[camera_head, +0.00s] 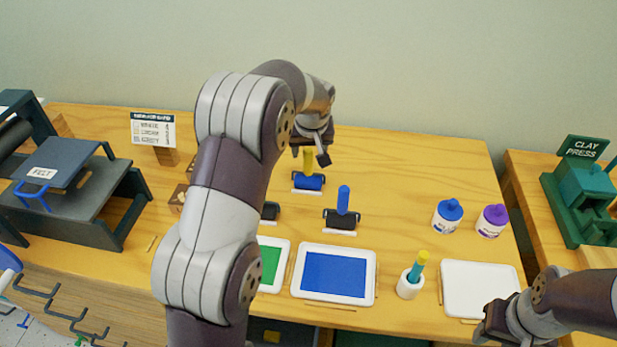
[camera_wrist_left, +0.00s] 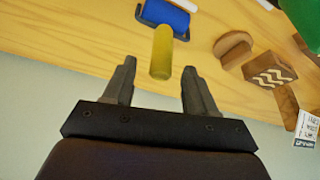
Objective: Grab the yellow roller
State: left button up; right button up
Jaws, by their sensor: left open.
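The yellow roller has a yellow handle (camera_head: 308,158) and a blue roller head (camera_head: 308,182), and rests on the wooden table toward the back. In the left wrist view its yellow handle (camera_wrist_left: 162,50) points toward the gap between my fingers, with the blue head (camera_wrist_left: 168,15) beyond it. My left gripper (camera_head: 312,156) is open at the handle; it also shows in the left wrist view (camera_wrist_left: 160,78). The handle's end appears near the fingertips, and I cannot tell whether they touch. My right gripper (camera_head: 494,322) is at the lower right, away from the roller, its jaws unclear.
A blue-handled roller (camera_head: 343,200) stands close in front, with another dark roller (camera_head: 270,211) partly behind my arm. Blue (camera_head: 334,274) and green (camera_head: 268,265) trays lie nearer. Bottles (camera_head: 448,216) stand right; a press (camera_head: 80,200) stands left. The table's back right is clear.

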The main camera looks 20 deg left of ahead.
aim_at(308, 169)
pick_arm(q)
jog(key=x, duration=0.4)
jog(key=shift+a+f, duration=0.1)
jog(key=shift+f, duration=0.15)
jog(key=shift+r, duration=0.1)
jog(key=shift+c, duration=1)
jog(key=shift+s, duration=0.1)
grip_shut()
jog(key=shift+r, duration=0.1)
